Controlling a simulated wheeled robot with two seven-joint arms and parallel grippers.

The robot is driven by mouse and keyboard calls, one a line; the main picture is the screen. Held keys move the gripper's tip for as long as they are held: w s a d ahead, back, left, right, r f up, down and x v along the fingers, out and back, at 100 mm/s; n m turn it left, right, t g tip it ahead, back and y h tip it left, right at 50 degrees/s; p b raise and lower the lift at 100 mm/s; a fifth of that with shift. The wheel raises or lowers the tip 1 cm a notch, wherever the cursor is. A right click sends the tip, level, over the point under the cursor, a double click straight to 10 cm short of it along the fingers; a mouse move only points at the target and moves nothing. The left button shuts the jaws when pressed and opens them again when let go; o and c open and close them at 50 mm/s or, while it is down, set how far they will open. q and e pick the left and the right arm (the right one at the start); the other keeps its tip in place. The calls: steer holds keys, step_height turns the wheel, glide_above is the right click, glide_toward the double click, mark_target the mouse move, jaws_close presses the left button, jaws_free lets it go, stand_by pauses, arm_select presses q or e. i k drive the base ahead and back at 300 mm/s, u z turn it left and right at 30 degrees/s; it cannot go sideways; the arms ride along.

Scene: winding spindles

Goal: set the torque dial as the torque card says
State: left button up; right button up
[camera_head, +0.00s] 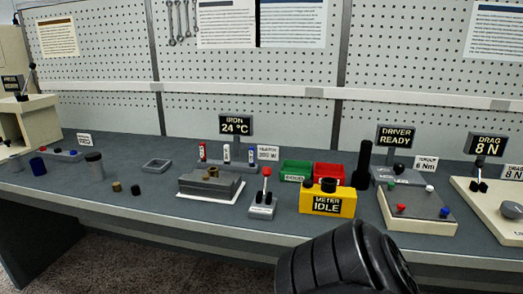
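The torque card (426,163) is a small white sign reading 6 Nm, at the right of the bench. Beside it the driver display (396,138) reads DRIVER READY. Below the display is a grey unit (384,174) with a small dark knob (399,168) on it, which looks like the torque dial; its setting is too small to read. A black upright driver-like tool (362,165) stands just left of the unit. Neither of my grippers shows; only a black ribbed part of my arm is in view at the bottom.
A beige board (418,223) with coloured knobs lies in front of the unit. Left of it are a yellow meter (327,201) reading IDLE, red (329,170) and green (296,170) bins, and a red-topped lever (264,205). A DRAG 8 N display (486,145) stands at the right.

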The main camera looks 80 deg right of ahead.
mark_target(399, 168)
steer(key=u, duration=0.1)
steer(key=k, duration=2.15)
steer(key=z, duration=0.45)
